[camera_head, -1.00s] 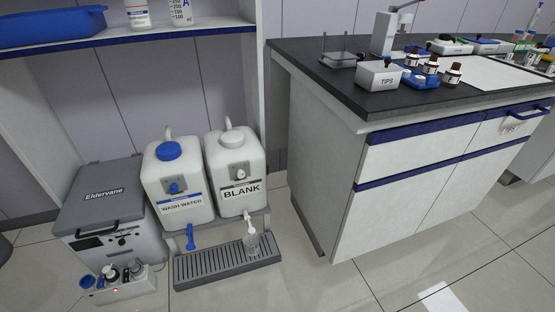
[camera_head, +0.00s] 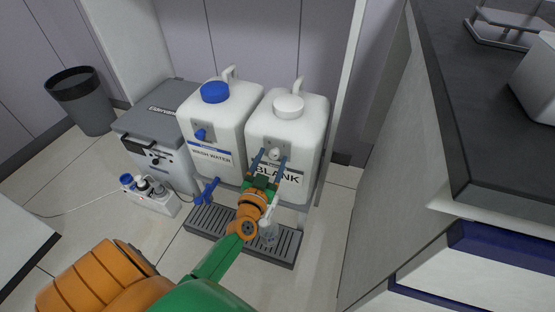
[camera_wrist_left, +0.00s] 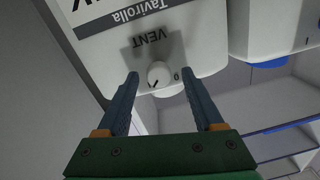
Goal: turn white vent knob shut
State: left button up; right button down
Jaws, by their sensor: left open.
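The white vent knob (camera_head: 275,153) is on the front of the white BLANK container (camera_head: 310,135), above its label. In the left wrist view the round white knob (camera_wrist_left: 158,74) sits below the upside-down word VENT, with a small dark mark near its lower edge. My left gripper (camera_head: 270,158) is in front of the container. In the left wrist view its two blue fingers (camera_wrist_left: 159,75) are open, one on each side of the knob, with visible gaps; I cannot tell whether the tips reach around it. My right gripper is not in view.
The WASH WATER container (camera_head: 222,130) with a blue cap stands directly left. A drip tray (camera_head: 205,220) and a clear beaker (camera_head: 268,234) are below. A grey Eldervane box (camera_head: 160,115) stands left. A dark-topped bench (camera_head: 465,130) is on the right.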

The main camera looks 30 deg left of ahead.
pick_arm(q)
jog(key=shift+w+a, duration=0.15)
jog(key=shift+w, duration=0.3)
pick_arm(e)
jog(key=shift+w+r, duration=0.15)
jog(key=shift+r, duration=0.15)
pick_arm(q)
grip_shut()
